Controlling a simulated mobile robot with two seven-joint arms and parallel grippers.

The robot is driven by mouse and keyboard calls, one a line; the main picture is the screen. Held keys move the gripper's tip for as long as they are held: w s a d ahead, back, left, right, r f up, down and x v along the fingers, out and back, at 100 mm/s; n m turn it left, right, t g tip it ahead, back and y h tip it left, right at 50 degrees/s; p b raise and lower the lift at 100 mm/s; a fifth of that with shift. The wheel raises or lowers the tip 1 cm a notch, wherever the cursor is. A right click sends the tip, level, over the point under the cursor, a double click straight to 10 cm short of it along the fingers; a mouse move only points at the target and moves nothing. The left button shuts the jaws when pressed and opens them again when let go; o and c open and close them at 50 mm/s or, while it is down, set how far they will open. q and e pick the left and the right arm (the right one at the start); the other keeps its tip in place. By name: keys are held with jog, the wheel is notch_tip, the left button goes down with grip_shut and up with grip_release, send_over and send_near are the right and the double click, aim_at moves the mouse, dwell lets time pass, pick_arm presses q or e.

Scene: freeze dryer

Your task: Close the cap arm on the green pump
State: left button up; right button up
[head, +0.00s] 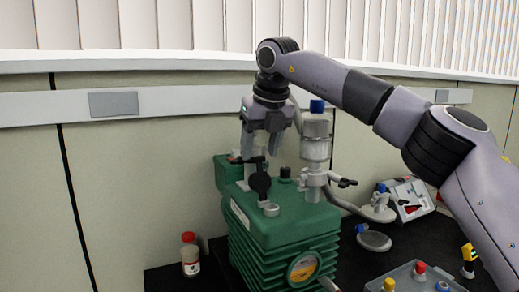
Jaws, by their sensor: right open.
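The green pump (285,232) stands on the dark bench in the middle of the head view. The black cap arm (260,183) stands up on top of the pump, beside a small open white port ring (271,209). My right gripper (262,160) is open and points down just above and behind the cap arm, with its fingers spread. Whether a finger touches the cap arm cannot be told. My left gripper is not in view.
A clear vessel with a blue cap (316,140) stands on the pump's right side, close to my gripper. A red-capped bottle (190,255) stands left of the pump. A grey tray (405,279) with several coloured caps lies at front right. The wall is close behind.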

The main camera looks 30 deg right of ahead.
jog(key=shift+w+f, duration=0.15)
jog(key=shift+f, duration=0.35)
grip_shut()
